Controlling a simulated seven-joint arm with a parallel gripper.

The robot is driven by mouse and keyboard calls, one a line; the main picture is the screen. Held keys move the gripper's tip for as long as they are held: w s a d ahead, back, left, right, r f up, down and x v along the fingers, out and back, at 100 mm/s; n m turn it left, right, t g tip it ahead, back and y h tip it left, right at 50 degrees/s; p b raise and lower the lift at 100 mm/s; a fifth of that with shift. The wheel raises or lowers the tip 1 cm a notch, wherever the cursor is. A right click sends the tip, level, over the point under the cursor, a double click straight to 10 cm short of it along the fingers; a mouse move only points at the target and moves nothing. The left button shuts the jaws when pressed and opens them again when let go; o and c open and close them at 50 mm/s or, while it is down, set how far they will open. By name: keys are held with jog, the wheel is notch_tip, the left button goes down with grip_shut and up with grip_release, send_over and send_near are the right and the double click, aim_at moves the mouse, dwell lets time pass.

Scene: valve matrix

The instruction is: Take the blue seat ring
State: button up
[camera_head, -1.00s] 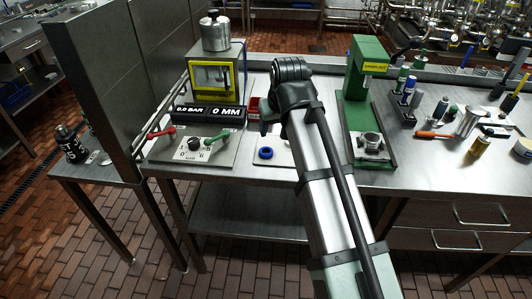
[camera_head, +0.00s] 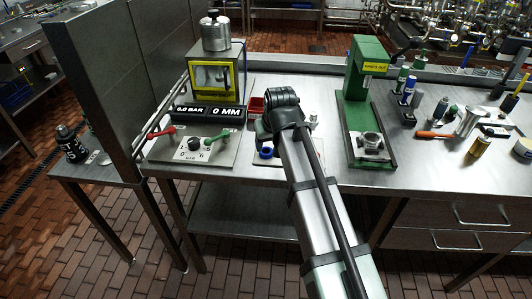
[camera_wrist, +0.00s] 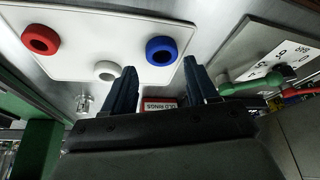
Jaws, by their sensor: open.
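The blue seat ring (camera_wrist: 160,50) lies on a white board (camera_wrist: 80,20) in the wrist view. In the head view the ring (camera_head: 266,153) shows just left of my arm, on the bench. My gripper (camera_wrist: 158,75) is open, its two dark fingers apart. In the wrist view the ring appears between and just beyond the fingertips, with nothing held. In the head view the fingers are hidden behind my arm.
A red ring (camera_wrist: 40,40) and a white ring (camera_wrist: 107,70) share the board. A red bin (camera_wrist: 158,102) labelled OLD RINGS is close by. A panel with red and green handles (camera_head: 192,147) stands left; a green press (camera_head: 365,105) stands right.

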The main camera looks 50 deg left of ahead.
aim_at(267, 149)
jog(key=shift+x, duration=2.35)
jog(key=shift+a+r, duration=0.1)
jog(key=shift+c, duration=0.2)
jog(key=c, duration=0.8)
